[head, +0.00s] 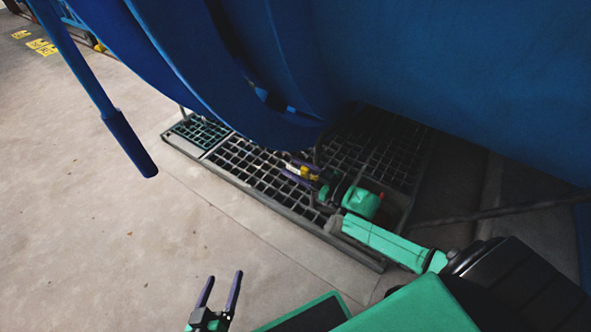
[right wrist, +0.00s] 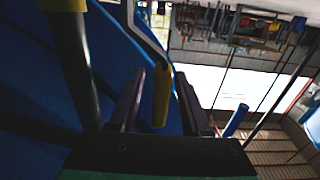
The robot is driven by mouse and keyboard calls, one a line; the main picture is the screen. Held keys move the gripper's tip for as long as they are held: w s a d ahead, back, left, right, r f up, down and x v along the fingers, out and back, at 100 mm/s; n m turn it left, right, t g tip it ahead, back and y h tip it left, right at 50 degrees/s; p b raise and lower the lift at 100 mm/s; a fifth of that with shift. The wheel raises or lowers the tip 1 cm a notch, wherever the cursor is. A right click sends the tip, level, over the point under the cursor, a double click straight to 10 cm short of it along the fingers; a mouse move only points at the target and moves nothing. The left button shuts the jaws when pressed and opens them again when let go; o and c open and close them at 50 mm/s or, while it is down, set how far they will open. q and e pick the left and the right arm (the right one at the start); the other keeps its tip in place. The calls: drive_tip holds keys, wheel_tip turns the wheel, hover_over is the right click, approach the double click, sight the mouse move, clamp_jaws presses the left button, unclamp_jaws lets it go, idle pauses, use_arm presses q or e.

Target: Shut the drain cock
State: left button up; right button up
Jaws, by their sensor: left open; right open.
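The drain cock's lever shows in the right wrist view as a bent metal rod with a yellow sleeve (right wrist: 161,95) on its end. My right gripper (right wrist: 162,103) is open, with one dark finger on each side of the sleeve in that view; I cannot tell whether either finger touches it. In the head view my right gripper (head: 299,172) is low beneath the blue vessel, with a little yellow between its fingers. The cock's body cannot be made out. My left gripper (head: 220,290) is open and empty above the bare floor.
The big blue vessel (head: 440,80) overhangs my right arm. A floor grating (head: 255,172) lies below it. A blue lever (head: 130,143) hangs at the left. A dark pipe (right wrist: 82,70) stands left of the right gripper in the wrist view. Floor at the left is clear.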

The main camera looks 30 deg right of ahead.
clamp_jaws()
idle(1.3)
